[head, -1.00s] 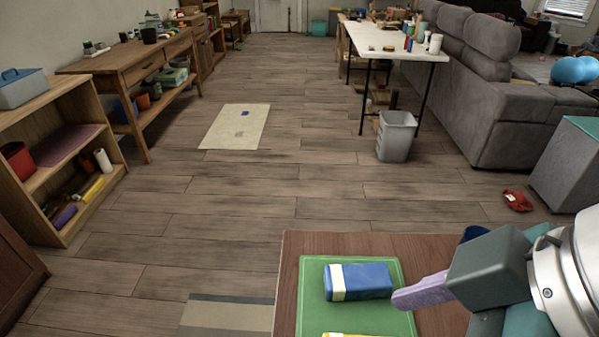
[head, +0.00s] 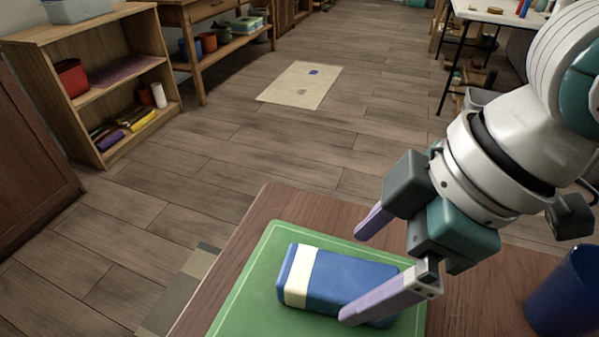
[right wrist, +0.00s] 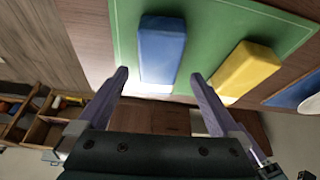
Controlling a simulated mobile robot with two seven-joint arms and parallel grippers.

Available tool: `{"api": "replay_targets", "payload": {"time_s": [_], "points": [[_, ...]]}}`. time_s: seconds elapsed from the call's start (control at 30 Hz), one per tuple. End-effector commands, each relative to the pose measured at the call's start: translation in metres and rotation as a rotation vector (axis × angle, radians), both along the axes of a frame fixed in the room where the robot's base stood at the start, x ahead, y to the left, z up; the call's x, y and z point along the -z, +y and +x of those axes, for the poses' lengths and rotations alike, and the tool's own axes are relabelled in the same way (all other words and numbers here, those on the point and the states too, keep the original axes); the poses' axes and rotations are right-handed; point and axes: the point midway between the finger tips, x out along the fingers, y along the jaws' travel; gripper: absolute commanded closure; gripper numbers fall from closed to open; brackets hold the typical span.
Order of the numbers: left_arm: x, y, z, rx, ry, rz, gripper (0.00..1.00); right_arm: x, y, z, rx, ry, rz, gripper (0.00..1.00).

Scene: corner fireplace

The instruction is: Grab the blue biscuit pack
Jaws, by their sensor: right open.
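The blue biscuit pack (head: 340,280) has a cream band near its left end. It lies on a green board (head: 245,295) on the wooden table. It also shows in the right wrist view (right wrist: 162,50), between the lines of the two fingers. My right gripper (head: 357,272) is open and empty, above the pack. In the head view one purple finger is on the far side of the pack and the other overlaps its near right part. Whether a finger touches it I cannot tell. My left gripper is not in view.
A yellow pack (right wrist: 247,70) lies on the board beside the blue one in the right wrist view. A blue cup (head: 567,293) stands at the table's right. A wooden shelf (head: 95,85) stands at the left across open floor.

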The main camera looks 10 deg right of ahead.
Motion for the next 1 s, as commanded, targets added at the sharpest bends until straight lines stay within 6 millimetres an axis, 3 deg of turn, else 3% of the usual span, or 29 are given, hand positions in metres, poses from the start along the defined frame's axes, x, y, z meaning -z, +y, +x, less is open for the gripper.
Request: {"api": "replay_targets", "payload": {"time_s": [0.3,0.6,1.0], "points": [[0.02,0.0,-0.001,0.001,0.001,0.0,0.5,0.041,0.02,0.012,0.0,0.0,0.001,0.0],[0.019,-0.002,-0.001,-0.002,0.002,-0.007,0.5,0.043,0.021,0.012,0.0,-0.001,0.0,0.01],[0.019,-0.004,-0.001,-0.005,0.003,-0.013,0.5,0.043,0.021,0.012,0.0,-0.001,0.0,0.46]]}}
